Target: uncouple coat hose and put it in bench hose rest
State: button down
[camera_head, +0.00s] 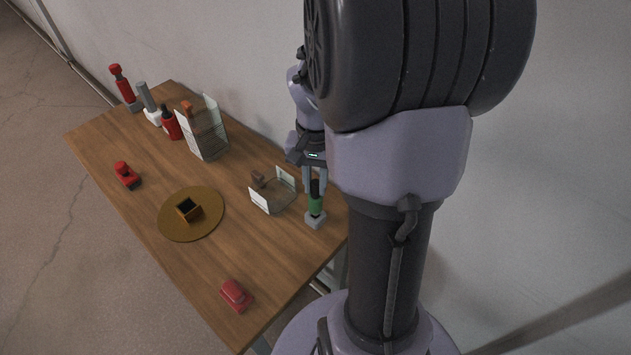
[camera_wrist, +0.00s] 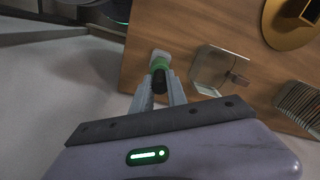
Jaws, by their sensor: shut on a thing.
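A black hose end with a green band (camera_head: 315,205) stands upright at the right end of the wooden bench, on a small grey block (camera_head: 315,221). I take it for the coat hose, but no label shows. It also shows in the wrist view (camera_wrist: 159,65), with the pale block (camera_wrist: 160,54) beyond it. My gripper (camera_head: 314,186) points down over it and is shut on its black upper part, with a finger on each side in the wrist view (camera_wrist: 161,84). Whether the green part is seated in the block or only rests there, I cannot tell. The bench hose rest cannot be told for sure.
A small holder with white side plates (camera_head: 272,194) stands close left of my gripper. A larger rack (camera_head: 204,135) and red and grey upright pieces (camera_head: 122,86) stand farther left. A round brown disc (camera_head: 170,222) and a red object (camera_head: 236,295) lie nearer the front. A wall runs behind.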

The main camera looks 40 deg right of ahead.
jog(key=shift+f+b, duration=0.9)
jog(key=shift+f, duration=0.35)
jog(key=c, duration=1.2)
grip_release()
jog(key=shift+c, duration=0.2)
notch_tip(320, 180, up, 18)
jog(key=p, duration=0.8)
jog(key=s+a+n+t+y+b, duration=0.1)
jog(key=s+a+n+t+b, duration=0.1)
jog(key=a, duration=1)
jog(key=s+a+n+t+y+b, duration=0.1)
jog(key=s+a+n+t+b, duration=0.1)
jog(key=a, duration=1)
jog(key=s+n+t, duration=0.1)
jog(key=s+n, duration=0.1)
jog(key=s, duration=0.1)
jog(key=shift+f+n+t, duration=0.15)
jog(key=shift+n+t, duration=0.15)
jog(key=shift+t, duration=0.1)
